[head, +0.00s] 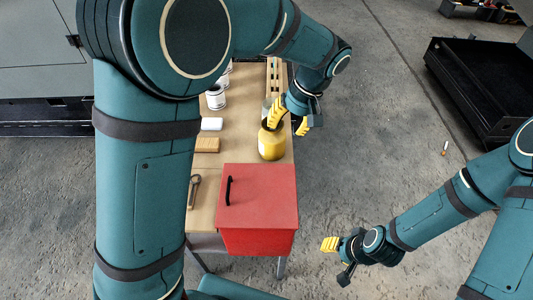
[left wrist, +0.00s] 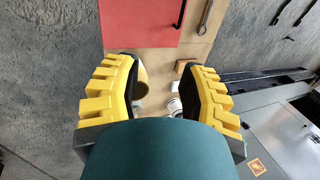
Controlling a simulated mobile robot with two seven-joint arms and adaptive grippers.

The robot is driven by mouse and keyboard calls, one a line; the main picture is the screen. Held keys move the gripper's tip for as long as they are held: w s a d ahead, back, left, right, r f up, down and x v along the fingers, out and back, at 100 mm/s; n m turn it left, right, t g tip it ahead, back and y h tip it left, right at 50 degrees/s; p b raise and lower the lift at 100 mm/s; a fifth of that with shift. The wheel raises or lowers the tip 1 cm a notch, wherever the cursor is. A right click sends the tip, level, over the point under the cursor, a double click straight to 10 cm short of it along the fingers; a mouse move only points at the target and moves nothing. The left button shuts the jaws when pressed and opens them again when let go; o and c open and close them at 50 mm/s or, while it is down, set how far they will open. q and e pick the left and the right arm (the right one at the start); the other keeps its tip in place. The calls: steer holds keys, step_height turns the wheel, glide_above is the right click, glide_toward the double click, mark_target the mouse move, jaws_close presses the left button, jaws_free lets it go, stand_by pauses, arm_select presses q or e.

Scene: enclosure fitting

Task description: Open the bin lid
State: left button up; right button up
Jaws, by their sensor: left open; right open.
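The red bin (head: 258,240) stands at the near end of the narrow wooden table. Its flat red lid (head: 265,195) lies shut on top, with a black bar handle (head: 229,190) near the left edge. The lid (left wrist: 140,22) and handle (left wrist: 181,12) also show at the top of the left wrist view. My left gripper (head: 289,118) is open above the table beyond the bin, near a yellow container (head: 271,145). It is apart from the handle. My right gripper (head: 338,258) is open and empty over the floor, right of the bin.
White tins (head: 215,98), a white block (head: 211,124), a wooden block (head: 207,145) and a wrench (head: 193,191) lie along the table's left side. A slatted wooden rack (head: 273,80) is at the far end. The floor right of the table is mostly clear.

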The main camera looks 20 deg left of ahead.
arm_select(q)
steer(key=b+x, duration=0.2)
steer(key=x, duration=1)
steer(key=shift+a+r, duration=0.1)
jaws_close()
